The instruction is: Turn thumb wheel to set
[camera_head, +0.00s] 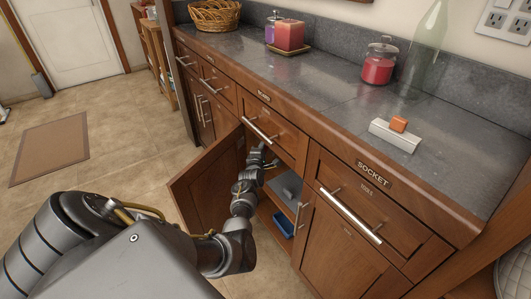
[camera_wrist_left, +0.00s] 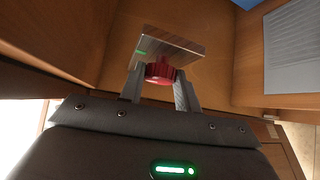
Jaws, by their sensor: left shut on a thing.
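In the left wrist view a red ribbed thumb wheel (camera_wrist_left: 160,72) sits under a flat metallic plate (camera_wrist_left: 172,44) with a small green mark, on a wooden inner wall. My left gripper (camera_wrist_left: 160,80) has one finger on each side of the wheel and is shut on it. In the head view my left arm reaches into the open cabinet under the counter, and its gripper is at the cabinet's upper opening. The thumb wheel is hidden in the head view. My right gripper is in neither view.
An open cabinet door (camera_head: 205,188) stands left of my left forearm. A blue item (camera_head: 283,226) lies low in the cabinet. Drawers with bar handles flank the opening, one labelled SOCKET (camera_head: 374,172). The counter (camera_head: 320,85) holds candles, jars and a basket (camera_head: 213,15).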

